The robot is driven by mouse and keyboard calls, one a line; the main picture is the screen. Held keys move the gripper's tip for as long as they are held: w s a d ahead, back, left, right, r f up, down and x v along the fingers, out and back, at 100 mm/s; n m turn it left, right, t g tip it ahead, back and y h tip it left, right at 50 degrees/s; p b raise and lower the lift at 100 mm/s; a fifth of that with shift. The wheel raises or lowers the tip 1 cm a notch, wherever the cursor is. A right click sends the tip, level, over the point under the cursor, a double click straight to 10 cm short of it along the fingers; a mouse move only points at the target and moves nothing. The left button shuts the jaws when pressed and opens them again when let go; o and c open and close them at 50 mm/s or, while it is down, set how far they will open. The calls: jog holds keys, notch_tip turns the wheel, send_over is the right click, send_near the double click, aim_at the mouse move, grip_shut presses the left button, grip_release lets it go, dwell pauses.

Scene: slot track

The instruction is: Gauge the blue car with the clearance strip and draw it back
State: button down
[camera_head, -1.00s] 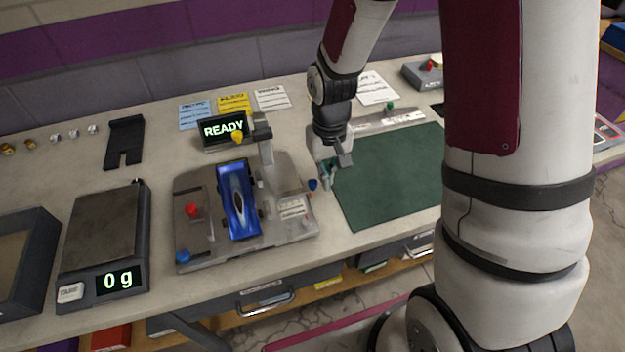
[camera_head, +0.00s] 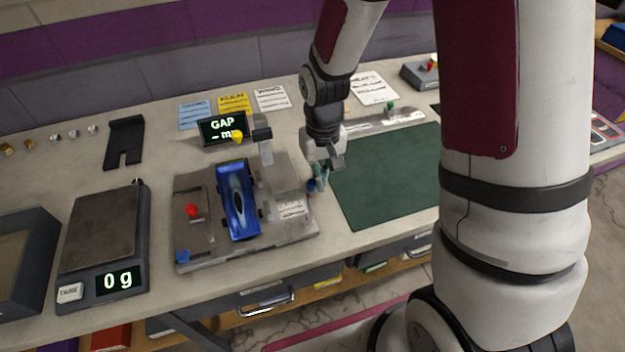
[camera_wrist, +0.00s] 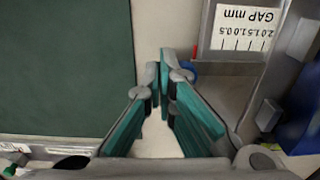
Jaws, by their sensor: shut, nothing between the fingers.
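The blue car (camera_head: 237,200) sits on the grey gauge fixture (camera_head: 275,237), under its upright post (camera_head: 265,150). Part of the car also shows at the right edge of the wrist view (camera_wrist: 302,122). My gripper (camera_head: 320,178) is shut and empty at the fixture's right side, beside a small blue knob (camera_head: 311,186). In the wrist view my closed fingertips (camera_wrist: 160,72) are just left of this knob (camera_wrist: 188,68); I cannot tell if they touch. I cannot clearly single out the clearance strip. The display (camera_head: 222,127) reads "GAP – m", partly covered by a yellow knob (camera_head: 237,136).
A "GAP mm" scale (camera_wrist: 243,27) is on the fixture. A green mat (camera_head: 390,175) lies to the right, clear on top. A scale (camera_head: 105,240) reading 0 g and a dark tray (camera_head: 40,235) stand left. A black forked piece (camera_head: 124,142) lies behind.

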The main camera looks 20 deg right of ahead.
aim_at(301, 192)
jog(key=shift+a, duration=2.8)
dwell(1.4)
jog(key=shift+d, duration=0.4)
dwell(0.8)
notch_tip(301, 192, up, 8)
jog(key=p, duration=0.4)
jog(key=shift+p, duration=0.3)
dwell(1.4)
